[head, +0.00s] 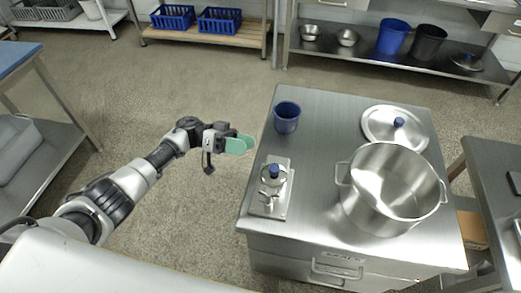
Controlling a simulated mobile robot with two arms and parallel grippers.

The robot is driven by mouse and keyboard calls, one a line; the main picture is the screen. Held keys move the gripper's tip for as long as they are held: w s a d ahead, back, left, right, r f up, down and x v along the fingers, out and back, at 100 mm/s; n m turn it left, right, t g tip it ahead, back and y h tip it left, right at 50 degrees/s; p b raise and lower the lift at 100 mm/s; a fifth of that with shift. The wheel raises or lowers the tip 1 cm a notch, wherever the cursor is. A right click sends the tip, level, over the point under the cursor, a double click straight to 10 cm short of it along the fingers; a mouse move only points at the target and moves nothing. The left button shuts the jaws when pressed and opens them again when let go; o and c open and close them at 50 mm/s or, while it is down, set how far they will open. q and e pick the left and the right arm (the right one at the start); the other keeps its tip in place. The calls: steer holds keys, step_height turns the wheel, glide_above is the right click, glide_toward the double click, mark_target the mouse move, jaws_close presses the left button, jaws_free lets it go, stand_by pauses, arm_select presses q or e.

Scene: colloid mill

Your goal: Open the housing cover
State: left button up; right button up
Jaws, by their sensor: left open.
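The colloid mill (271,190) is a small steel device with a blue knob (274,170) on top. It stands near the left front edge of the steel worktable. I take its upper part to be the housing cover, but its edges are too small to tell apart. My left gripper (238,144) has green fingertips and hangs in the air to the left of the table. It is open and empty, up and left of the mill, apart from it. My right gripper is not in view.
On the table (310,170) stand a blue cup (287,117), a large steel pot (385,205) and a lid with a blue knob (380,122). A drawer handle (337,270) sticks out at the table's front. Open floor (210,230) lies left of the table.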

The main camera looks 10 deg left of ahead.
arm_select(q)
steer(key=shift+w+a+f+b, duration=0.1)
steer(key=shift+a+b, duration=0.05)
steer(key=shift+a, duration=0.65)
steer(key=shift+w+a+b, duration=0.1)
steer(key=shift+a+b, duration=0.05)
steer(key=shift+a, duration=0.6)
